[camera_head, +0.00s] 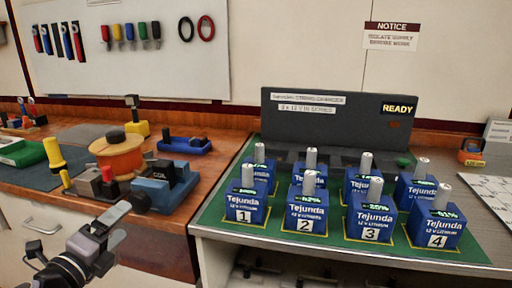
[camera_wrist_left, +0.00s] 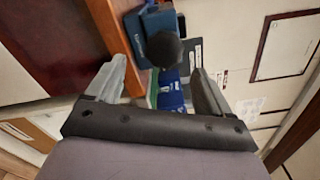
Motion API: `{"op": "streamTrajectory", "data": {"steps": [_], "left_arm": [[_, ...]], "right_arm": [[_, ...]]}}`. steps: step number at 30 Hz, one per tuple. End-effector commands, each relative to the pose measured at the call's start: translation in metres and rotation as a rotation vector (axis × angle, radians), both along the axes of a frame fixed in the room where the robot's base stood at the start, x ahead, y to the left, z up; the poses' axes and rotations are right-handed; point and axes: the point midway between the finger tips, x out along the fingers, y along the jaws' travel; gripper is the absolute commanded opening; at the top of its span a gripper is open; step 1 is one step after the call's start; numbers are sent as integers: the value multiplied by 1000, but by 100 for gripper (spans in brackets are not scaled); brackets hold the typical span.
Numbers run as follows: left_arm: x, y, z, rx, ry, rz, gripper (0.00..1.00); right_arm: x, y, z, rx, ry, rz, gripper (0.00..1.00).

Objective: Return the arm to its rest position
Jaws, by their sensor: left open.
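My left gripper (camera_head: 118,230) is at the lower left of the head view, in front of the wooden bench. In the left wrist view its two fingers (camera_wrist_left: 160,72) stand wide apart with nothing between them touching either one. Beyond the fingers are a blue vise-like tool (camera_wrist_left: 155,22) with a round black knob (camera_wrist_left: 163,49) and a blue battery (camera_wrist_left: 171,95). In the head view several blue Tejunda batteries stand upright in two rows on a green mat, the front ones numbered, such as battery 1 (camera_head: 244,210) and battery 4 (camera_head: 437,230). My right gripper is not in view.
The grey charger (camera_head: 340,128) with a READY display stands behind the batteries. The blue tool (camera_head: 170,182), an orange spool (camera_head: 118,155), a yellow screwdriver (camera_head: 53,154) and a blue tray (camera_head: 185,146) crowd the wooden bench near my left gripper. The bench's front edge is close by.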

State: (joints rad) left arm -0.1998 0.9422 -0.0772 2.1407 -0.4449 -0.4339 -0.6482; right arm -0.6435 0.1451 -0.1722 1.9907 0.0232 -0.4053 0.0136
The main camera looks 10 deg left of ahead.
Motion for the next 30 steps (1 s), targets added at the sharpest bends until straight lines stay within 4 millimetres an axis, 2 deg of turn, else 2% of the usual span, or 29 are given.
{"op": "streamTrajectory", "data": {"steps": [4,7,12,15,18,21,25,30], "left_arm": [[-14,-8,-39,-236,116,28,82],[-34,-22,-81,-501,237,75,82],[-83,-59,-148,-984,433,202,82],[-115,-86,-177,-1255,527,300,82],[-144,-113,-198,-1486,594,397,82],[-165,-133,-209,-1655,635,476,82],[-180,-147,-218,-1775,659,537,82],[-183,-151,-220,-1807,664,552,82]], "right_arm": [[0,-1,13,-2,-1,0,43],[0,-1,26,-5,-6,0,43],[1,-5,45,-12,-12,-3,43],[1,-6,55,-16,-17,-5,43],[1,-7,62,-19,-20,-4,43],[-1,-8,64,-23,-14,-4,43],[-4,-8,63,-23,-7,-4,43],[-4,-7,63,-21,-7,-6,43]]}}
